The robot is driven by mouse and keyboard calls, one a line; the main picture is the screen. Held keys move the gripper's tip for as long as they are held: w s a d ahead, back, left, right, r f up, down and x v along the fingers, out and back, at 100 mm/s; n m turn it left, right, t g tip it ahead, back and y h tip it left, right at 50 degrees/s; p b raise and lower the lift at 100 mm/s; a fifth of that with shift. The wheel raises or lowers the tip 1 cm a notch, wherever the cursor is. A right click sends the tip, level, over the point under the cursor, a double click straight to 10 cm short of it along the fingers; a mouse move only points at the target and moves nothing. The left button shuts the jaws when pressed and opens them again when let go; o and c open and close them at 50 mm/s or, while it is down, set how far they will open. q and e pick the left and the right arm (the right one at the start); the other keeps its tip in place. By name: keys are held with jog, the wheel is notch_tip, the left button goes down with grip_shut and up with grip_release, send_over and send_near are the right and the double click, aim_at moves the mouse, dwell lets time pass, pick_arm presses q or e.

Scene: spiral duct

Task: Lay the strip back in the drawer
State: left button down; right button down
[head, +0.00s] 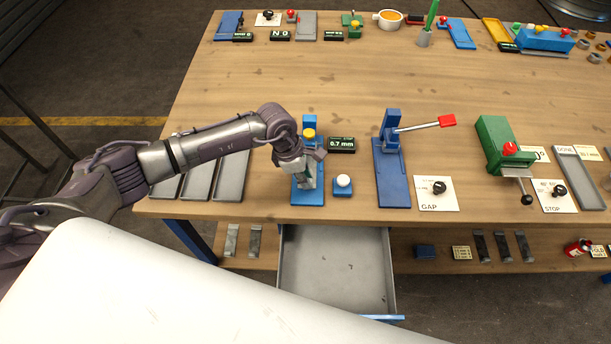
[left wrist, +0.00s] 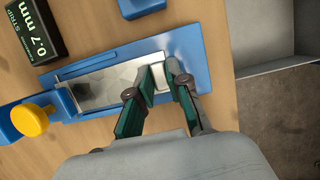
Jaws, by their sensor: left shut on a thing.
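The strip (left wrist: 110,86) is a shiny grey metal piece lying along the blue gauge fixture (left wrist: 200,45) in the left wrist view. My left gripper (left wrist: 152,82) is shut on its end nearest the drawer. In the head view my left gripper (head: 307,178) is low over the fixture (head: 308,198) and hides most of the strip. The drawer (head: 335,270) is pulled out below the table's front edge. It is grey inside and holds no strip, only small dark specks. Its grey edge shows in the left wrist view (left wrist: 275,66). My right gripper is not in view.
A yellow knob (head: 309,134) tops the fixture, beside a 0.7 mm display (head: 341,145). A white button on a blue box (head: 343,188) is close on the right. A blue lever press (head: 390,165) stands farther right. Grey trays (head: 231,178) lie to the left.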

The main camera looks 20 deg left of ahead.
pick_arm(q)
jog(key=shift+s+d+r+p, duration=0.1)
jog(key=shift+s+d+p, duration=0.25)
jog(key=shift+s, duration=0.5)
jog(key=shift+s+d+r+p, duration=0.15)
jog(key=shift+s+p, duration=0.35)
jog(key=shift+s, duration=0.4)
jog(key=shift+s+d+f+p, duration=0.1)
jog(key=shift+s+d+p, duration=0.25)
jog(key=shift+s, duration=0.5)
jog(key=shift+a+r, duration=0.1)
jog(key=shift+r, duration=0.05)
notch_tip(320, 180, up, 7)
jog(key=p, duration=0.4)
